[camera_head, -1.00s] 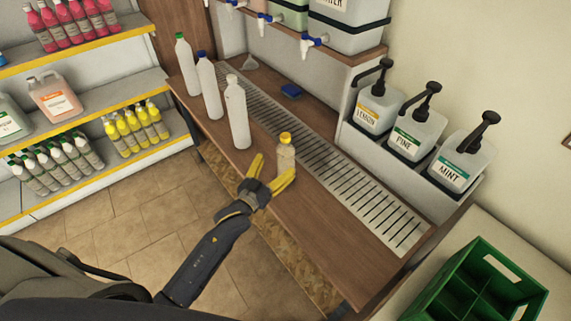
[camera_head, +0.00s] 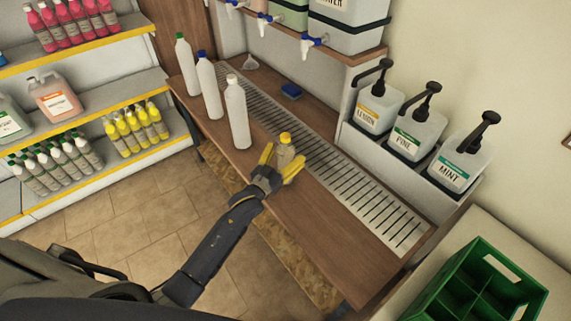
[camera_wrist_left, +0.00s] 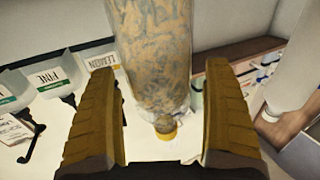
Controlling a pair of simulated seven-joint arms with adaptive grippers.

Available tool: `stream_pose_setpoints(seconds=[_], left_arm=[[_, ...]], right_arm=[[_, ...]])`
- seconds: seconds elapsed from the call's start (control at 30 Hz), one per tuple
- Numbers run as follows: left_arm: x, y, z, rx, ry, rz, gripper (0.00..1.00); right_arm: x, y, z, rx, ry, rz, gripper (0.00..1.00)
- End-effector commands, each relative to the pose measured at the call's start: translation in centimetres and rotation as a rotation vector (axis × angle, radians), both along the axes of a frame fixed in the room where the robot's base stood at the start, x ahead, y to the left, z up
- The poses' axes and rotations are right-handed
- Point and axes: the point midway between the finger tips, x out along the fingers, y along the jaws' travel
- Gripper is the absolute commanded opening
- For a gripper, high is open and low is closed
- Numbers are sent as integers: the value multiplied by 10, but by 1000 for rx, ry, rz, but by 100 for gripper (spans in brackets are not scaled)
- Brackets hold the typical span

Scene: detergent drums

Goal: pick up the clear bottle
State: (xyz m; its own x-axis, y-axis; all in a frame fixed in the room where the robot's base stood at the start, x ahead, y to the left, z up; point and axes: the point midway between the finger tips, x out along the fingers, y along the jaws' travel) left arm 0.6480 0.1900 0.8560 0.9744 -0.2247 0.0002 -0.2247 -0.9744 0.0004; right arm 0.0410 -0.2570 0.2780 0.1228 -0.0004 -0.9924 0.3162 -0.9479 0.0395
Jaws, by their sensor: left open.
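The clear bottle (camera_head: 286,148) has a yellow cap and stands upright on the wooden counter (camera_head: 345,245), beside the metal drain grate. My left gripper (camera_head: 284,157) is open, with its yellow fingers on either side of the bottle; the fingers hide part of its lower body. In the left wrist view the bottle (camera_wrist_left: 155,50) appears upside down between the spread fingers (camera_wrist_left: 160,75), with a visible gap to the right finger. Contact on the left side cannot be told. My right gripper is not in view.
White bottles with white (camera_head: 237,115), blue (camera_head: 207,88) and green (camera_head: 187,66) caps stand further back on the counter. Pump jugs (camera_head: 414,130) stand at right. A green crate (camera_head: 480,285) is at lower right.

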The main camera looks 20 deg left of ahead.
Motion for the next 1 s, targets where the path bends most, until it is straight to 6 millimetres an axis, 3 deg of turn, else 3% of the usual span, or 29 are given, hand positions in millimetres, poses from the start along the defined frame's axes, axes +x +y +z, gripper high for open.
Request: stream_pose_setpoints(seconds=[0.07, 0.7, 1.0], left_arm=[[0, 0, 0, 0, 0, 0, 84], [0, 0, 0, 0, 0, 0, 9], [0, 0, 4, -1, -4, 0, 8]], right_arm=[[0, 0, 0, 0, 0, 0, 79], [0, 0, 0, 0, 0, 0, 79], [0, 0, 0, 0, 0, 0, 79]])
